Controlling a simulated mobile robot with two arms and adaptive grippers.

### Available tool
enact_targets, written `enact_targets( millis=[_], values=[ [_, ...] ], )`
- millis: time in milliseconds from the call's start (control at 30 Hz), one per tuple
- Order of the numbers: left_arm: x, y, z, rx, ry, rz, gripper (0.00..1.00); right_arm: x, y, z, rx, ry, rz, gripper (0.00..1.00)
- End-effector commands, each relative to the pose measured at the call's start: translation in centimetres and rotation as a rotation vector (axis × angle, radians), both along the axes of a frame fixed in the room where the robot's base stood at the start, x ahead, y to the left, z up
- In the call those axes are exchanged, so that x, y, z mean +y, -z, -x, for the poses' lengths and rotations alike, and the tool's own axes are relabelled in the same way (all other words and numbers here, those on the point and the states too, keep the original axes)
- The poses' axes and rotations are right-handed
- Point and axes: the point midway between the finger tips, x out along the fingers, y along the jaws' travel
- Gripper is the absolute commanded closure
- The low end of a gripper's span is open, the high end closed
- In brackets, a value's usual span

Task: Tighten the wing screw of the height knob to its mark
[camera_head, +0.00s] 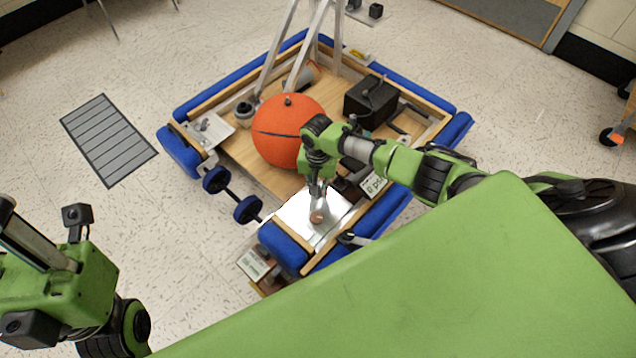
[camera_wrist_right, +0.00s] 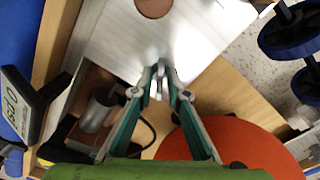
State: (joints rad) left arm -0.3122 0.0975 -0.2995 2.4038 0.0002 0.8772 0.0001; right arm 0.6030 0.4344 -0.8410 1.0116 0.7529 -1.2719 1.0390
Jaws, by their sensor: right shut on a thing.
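My right gripper (camera_head: 317,205) points down over the bare metal plate (camera_head: 293,213) at the near corner of the blue-bumpered machine. In the right wrist view my right gripper (camera_wrist_right: 161,82) has its fingertips close together on a small grey metal piece, which looks like the wing screw (camera_wrist_right: 161,68); its shape is mostly hidden between the fingertips. A round copper-brown disc (camera_head: 317,217) lies on the plate just beyond the fingertips, and it also shows at the top edge of the right wrist view (camera_wrist_right: 154,6). I cannot tell which part is the height knob or see its mark. My left gripper (camera_head: 28,238) is at the far left, away from the machine; its fingertips are unclear.
An orange ball (camera_head: 285,128) sits on the wooden deck close to my right gripper. A black box (camera_head: 371,101) stands behind my right arm. Blue wheels (camera_head: 248,209) on a shaft stick out at the machine's left. The speckled floor between my left arm and the machine is free.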

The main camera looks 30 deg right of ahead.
Motion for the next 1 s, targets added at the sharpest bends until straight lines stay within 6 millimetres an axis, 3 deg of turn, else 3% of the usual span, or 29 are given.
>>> enact_targets(
  millis=[333, 700, 1000],
  values=[
    [0.0, 0.1, 0.1, 0.012, 0.001, 0.003, 0.75, 0.1, -0.1, -0.1, -0.002, 0.042, -0.002, 1.0],
    [0.1, -2.2, 0.2, 0.023, 0.001, 0.002, 0.75, 0.1, -0.2, -0.1, -0.002, 0.281, -0.002, 1.0],
    [0.0, -2.2, 0.2, 0.024, 0.002, 0.002, 0.75, 0.0, -0.1, -0.2, -0.003, 0.293, -0.002, 1.0]
  ],
)
